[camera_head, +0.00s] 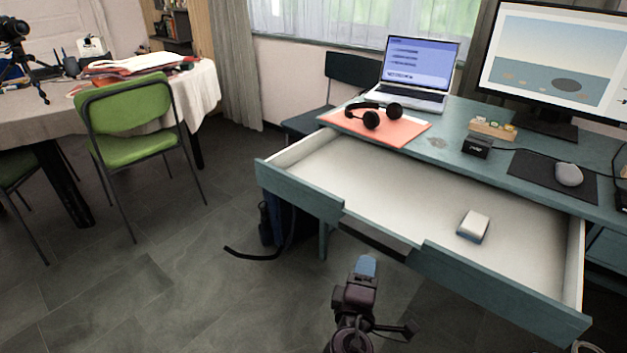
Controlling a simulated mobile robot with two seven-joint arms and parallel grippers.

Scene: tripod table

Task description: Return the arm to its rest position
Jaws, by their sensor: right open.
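My right gripper (366,268) is at the bottom middle of the head view, with a bluish tip, in front of the open drawer (380,200) and lower in the picture than its front edge. It is open, and nothing shows between its fingers. A small white and grey box (473,226) lies on the drawer's pale floor towards the right. The gripper is apart from it. My left gripper is out of view.
The teal desk (440,143) holds a laptop (414,75), headphones (374,115) on an orange folder, a monitor (560,60) and a mouse (569,174). A green chair (125,110) stands at the left.

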